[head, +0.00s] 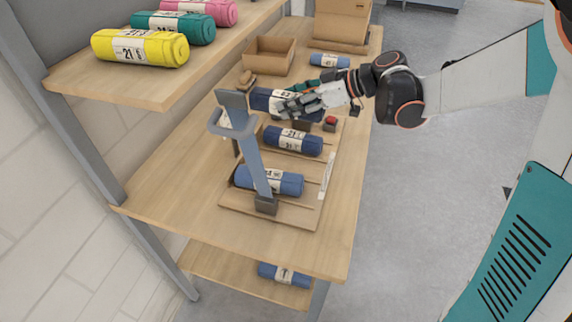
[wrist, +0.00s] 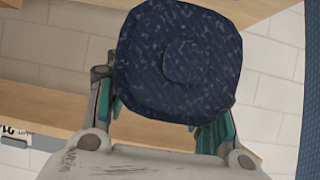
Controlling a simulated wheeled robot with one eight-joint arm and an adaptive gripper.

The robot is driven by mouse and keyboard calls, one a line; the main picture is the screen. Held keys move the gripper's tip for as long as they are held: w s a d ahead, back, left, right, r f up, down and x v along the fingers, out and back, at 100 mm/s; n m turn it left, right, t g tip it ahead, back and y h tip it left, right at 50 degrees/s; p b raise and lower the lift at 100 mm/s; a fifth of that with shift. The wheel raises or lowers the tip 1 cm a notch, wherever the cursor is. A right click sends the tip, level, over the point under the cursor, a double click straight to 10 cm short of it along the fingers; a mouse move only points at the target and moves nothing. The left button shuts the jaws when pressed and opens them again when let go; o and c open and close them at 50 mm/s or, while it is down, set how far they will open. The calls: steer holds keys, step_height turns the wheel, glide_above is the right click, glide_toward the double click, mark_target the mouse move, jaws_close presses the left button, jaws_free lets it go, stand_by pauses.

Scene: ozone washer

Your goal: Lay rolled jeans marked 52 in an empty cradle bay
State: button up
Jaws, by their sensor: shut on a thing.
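My gripper (head: 298,104) is shut on a dark blue jeans roll (head: 262,100) with a white label. The label's number is partly covered and hard to read. In the wrist view the roll (wrist: 180,60) shows its round spiral end between the teal fingers of my gripper (wrist: 165,122). The wooden cradle (head: 240,207) lies on the table below. One dark blue roll (head: 312,146) lies in a middle bay and another blue roll (head: 289,184) in the near bay. The held roll is over the cradle's far part; its height above it is unclear.
A grey-blue post with a ring (head: 249,150) stands at the cradle. A red button (head: 331,120) sits right of it. An open box (head: 269,57) and a labelled blue roll (head: 329,60) are behind. The table's near left is clear.

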steer(key=shift+a, duration=0.15)
step_height(320, 180, down, 20)
steer(key=b, duration=0.7)
steer(key=shift+r, duration=0.25)
steer(key=o, duration=1.1)
steer(key=shift+c, duration=0.2)
steer(key=shift+s+d+r, duration=0.1)
steer(key=shift+d+r, duration=0.05)
steer(key=shift+d, duration=0.15)
steer(key=p+v, duration=0.3)
steer(key=v, duration=0.8)
steer(key=shift+d, duration=0.25)
